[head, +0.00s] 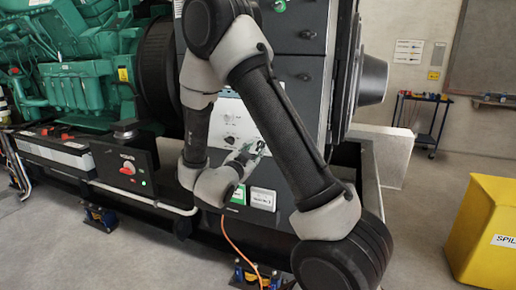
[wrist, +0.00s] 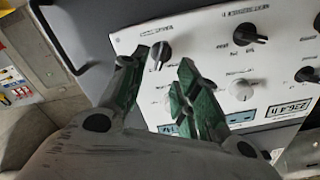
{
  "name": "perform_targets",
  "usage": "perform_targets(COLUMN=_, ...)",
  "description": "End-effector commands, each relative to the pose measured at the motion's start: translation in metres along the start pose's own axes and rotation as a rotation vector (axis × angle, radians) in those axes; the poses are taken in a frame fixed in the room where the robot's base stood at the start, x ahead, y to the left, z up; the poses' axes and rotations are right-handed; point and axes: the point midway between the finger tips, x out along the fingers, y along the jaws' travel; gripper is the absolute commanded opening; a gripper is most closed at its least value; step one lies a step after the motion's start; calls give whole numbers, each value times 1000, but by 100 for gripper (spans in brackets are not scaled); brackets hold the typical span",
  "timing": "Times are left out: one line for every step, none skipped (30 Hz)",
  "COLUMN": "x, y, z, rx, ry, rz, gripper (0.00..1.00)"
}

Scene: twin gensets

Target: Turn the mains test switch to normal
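A white control panel (wrist: 210,30) with several knobs fills much of the wrist view. It also shows in the head view (head: 228,115), partly hidden by my arm. One black knob (wrist: 160,54) shows in the gap between my fingertips, at the panel's left. I cannot read its label, so I cannot tell whether it is the mains test switch. My gripper (wrist: 160,78) is open, with two green-padded fingers apart and nothing held. In the head view my gripper (head: 245,157) is at the panel's lower part. I cannot tell whether it touches.
Other knobs include a black one (wrist: 250,34) and a pale one (wrist: 240,89). A display (wrist: 290,108) reads about 236.4. A green engine (head: 75,75) stands left, with a black switch box (head: 127,170) beside it. A yellow spill bin (head: 485,235) stands right, with free floor between.

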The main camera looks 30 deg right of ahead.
Motion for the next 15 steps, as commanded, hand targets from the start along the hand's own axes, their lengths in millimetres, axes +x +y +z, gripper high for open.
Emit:
perform_targets(x=10, y=1, z=0, rx=0, ry=1, rz=3, gripper=31)
perform_targets(x=15, y=1, z=0, rx=0, ry=0, rz=4, gripper=31)
perform_targets(x=22, y=1, z=0, rx=0, ry=0, rz=3, gripper=31)
perform_targets(x=26, y=1, z=0, rx=0, ry=0, rz=3, gripper=31)
perform_targets(x=31, y=1, z=0, rx=0, ry=1, rz=3, gripper=31)
perform_targets(x=36, y=0, z=0, rx=0, ry=0, rz=2, gripper=31)
perform_targets(x=39, y=0, z=0, rx=-1, ry=-1, rz=2, gripper=31)
perform_targets(x=42, y=1, z=0, rx=-1, ry=-2, rz=2, gripper=31)
perform_targets(x=46, y=1, z=0, rx=-1, ry=-2, rz=2, gripper=31)
perform_targets(x=48, y=0, z=0, rx=-1, ry=-2, rz=1, gripper=31)
perform_targets(x=49, y=0, z=1, rx=-1, ry=-3, rz=0, gripper=31)
perform_targets(x=50, y=0, z=1, rx=-1, ry=-3, rz=-1, gripper=31)
perform_targets(x=51, y=0, z=1, rx=-1, ry=-3, rz=-1, gripper=31)
perform_targets(x=51, y=0, z=1, rx=-1, ry=-3, rz=-1, gripper=31)
perform_targets(x=51, y=0, z=1, rx=-1, ry=-3, rz=-1, gripper=31)
